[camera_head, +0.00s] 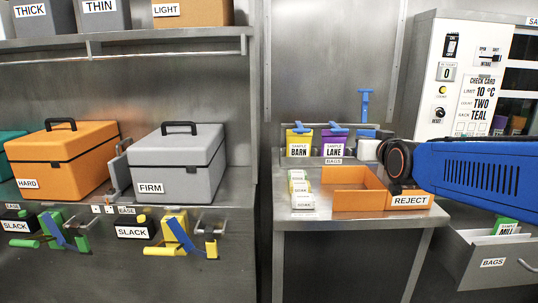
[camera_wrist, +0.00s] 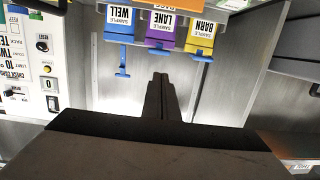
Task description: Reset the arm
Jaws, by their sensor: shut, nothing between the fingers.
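My blue arm reaches in from the right of the head view and ends in a dark round wrist joint above the orange REJECT tray (camera_head: 358,201). The fingers there are hard to make out. In the wrist view my gripper (camera_wrist: 160,78) shows as two dark fingers pressed together, with nothing between them. It is in the air, below the hanging sample packs in that upside-down picture. These are the blue WELL pack (camera_wrist: 119,37), purple LANE pack (camera_wrist: 159,42) and yellow BARN pack (camera_wrist: 200,42). My gripper appears apart from them.
A cabinet (camera_head: 433,75) with a check card is at right, above an open BAGS drawer (camera_head: 493,265). HARD (camera_head: 60,160) and FIRM (camera_head: 178,160) cases sit on the left bench.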

